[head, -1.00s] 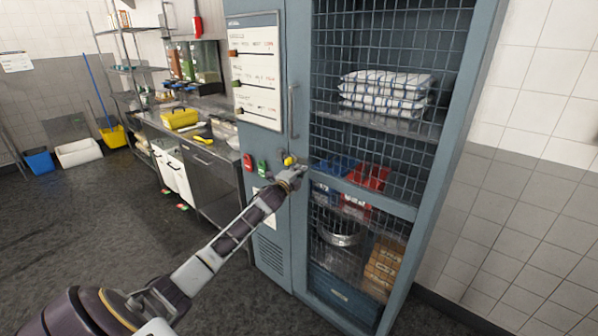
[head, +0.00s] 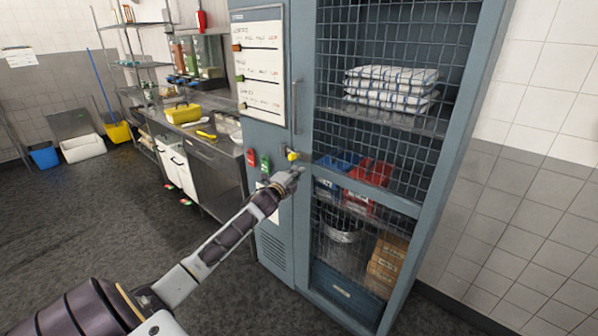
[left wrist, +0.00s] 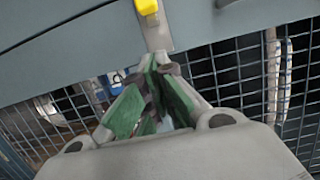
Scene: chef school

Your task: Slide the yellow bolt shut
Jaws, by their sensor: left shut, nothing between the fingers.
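The yellow bolt (head: 292,155) sits on the blue-grey cabinet, at the seam between the solid left door and the mesh right door. In the left wrist view the yellow knob (left wrist: 146,6) is at the top edge, partly cut off, on a grey metal plate (left wrist: 157,36). My left gripper (head: 299,170) is just below the bolt in the head view, apart from the knob. In the left wrist view its green-padded fingers (left wrist: 161,67) meet at the tips beside the plate, with nothing between them. Whether they touch the plate is unclear. My right gripper is not in view.
The mesh door (head: 385,201) shows folded cloths (head: 392,88), red and blue packs and a metal pot behind it. A vertical handle (head: 295,108) rises above the bolt. Red and green tags (head: 265,165) hang left of it.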

